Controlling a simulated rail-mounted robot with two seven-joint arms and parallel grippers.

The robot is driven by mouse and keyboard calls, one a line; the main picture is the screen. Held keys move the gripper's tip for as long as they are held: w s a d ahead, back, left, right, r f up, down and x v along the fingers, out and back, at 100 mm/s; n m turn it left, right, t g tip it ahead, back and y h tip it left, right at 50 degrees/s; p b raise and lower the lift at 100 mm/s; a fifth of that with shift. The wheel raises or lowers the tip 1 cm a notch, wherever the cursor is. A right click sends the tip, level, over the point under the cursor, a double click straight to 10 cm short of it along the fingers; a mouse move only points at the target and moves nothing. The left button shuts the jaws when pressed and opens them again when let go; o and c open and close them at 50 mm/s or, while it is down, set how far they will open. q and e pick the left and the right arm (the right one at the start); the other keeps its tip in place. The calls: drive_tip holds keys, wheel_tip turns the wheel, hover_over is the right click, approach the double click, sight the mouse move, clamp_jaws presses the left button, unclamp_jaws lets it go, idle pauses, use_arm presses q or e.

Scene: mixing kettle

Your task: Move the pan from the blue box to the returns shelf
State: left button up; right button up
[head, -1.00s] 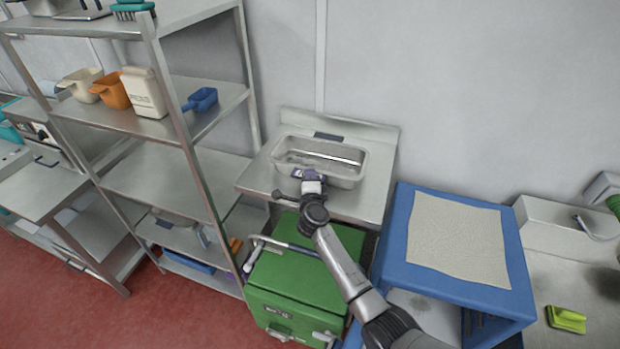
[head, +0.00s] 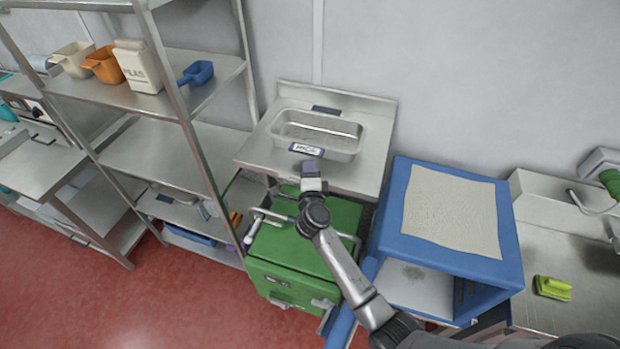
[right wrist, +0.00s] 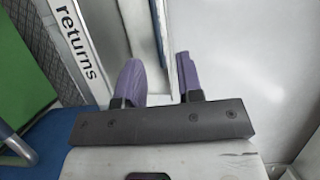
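The pan (head: 318,135), a shallow metal tray with a label on its front, sits on the steel returns shelf (head: 356,178) against the wall. My right gripper (head: 310,167) is just in front of the pan, apart from it. In the right wrist view its purple fingers (right wrist: 158,80) stand apart with nothing between them. The word "returns" (right wrist: 80,42) shows on a white label there. The blue box (head: 400,235) stands to the right of the shelf with its front open; no pan shows in the visible part of its inside. My left gripper is not in view.
A green box (head: 300,245) with handles stands below and in front of the shelf. A steel rack (head: 150,150) with scoops and a white container is at the left. Red floor is clear at lower left.

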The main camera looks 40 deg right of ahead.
drive_tip(key=shift+v, duration=1.7)
